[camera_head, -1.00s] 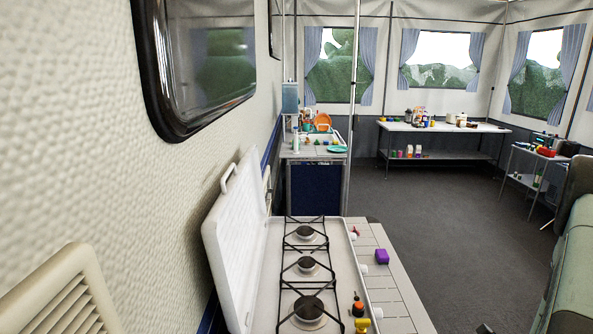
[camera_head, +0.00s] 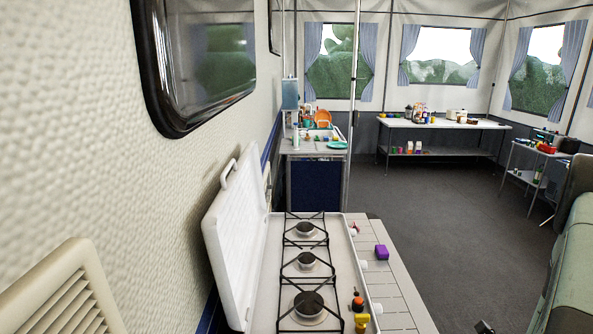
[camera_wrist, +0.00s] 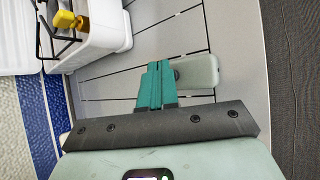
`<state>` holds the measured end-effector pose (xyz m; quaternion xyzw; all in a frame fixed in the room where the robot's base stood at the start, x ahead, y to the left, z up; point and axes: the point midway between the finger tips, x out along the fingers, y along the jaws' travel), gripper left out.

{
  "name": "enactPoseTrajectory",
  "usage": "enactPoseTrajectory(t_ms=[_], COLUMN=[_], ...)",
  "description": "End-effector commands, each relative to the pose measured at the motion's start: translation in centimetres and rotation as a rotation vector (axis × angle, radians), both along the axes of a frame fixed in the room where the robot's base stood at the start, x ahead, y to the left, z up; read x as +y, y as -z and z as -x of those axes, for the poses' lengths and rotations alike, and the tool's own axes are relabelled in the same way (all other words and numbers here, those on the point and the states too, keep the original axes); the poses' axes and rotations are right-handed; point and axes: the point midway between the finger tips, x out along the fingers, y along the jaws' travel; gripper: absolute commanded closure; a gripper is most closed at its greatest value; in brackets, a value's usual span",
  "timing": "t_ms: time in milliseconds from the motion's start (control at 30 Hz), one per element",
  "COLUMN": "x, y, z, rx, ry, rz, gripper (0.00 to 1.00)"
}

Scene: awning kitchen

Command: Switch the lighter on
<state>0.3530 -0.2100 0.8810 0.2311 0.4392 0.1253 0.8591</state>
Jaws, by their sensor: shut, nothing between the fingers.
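My gripper (camera_wrist: 160,68) shows only in the wrist view; its teal fingers are closed together with nothing between them. Just right of the fingertips is a pale grey-green rounded object (camera_wrist: 202,70) with a dark end, over the slatted counter (camera_wrist: 190,33). I cannot tell whether it is the lighter, or whether the fingers touch it. In the head view an orange-and-black item (camera_head: 358,303) and a yellow item (camera_head: 362,322) are at the stove's near right edge. A yellow item also shows at the stove's end in the wrist view (camera_wrist: 68,20). No lighter is clearly recognizable.
The white stove (camera_head: 264,308) has its lid (camera_head: 235,225) raised against the caravan wall and dark wire grates over its burners. Open grey floor (camera_head: 430,200) lies beyond.

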Motion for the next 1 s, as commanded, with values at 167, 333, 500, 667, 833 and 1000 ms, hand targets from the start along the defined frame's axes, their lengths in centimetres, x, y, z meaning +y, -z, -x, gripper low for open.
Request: enactPoseTrajectory(t_ms=[167, 333, 500, 667, 833, 1000], x=[0.0, 0.0, -0.1, 0.0, -0.1, 0.0], y=[-0.6, -0.6, -1.3, -2.9, -4.6, -6.1], z=[0.0, 0.0, -0.1, 0.0, -0.1, 0.0], rx=[0.0, 0.0, -0.002, -0.002, -0.003, -0.001], ry=[0.001, 0.001, -0.002, -0.001, -0.001, 0.0], rz=[-0.001, -0.001, 0.002, 0.001, 0.003, 0.002], gripper=[1.0, 1.0, 1.0, 1.0, 1.0, 1.0])
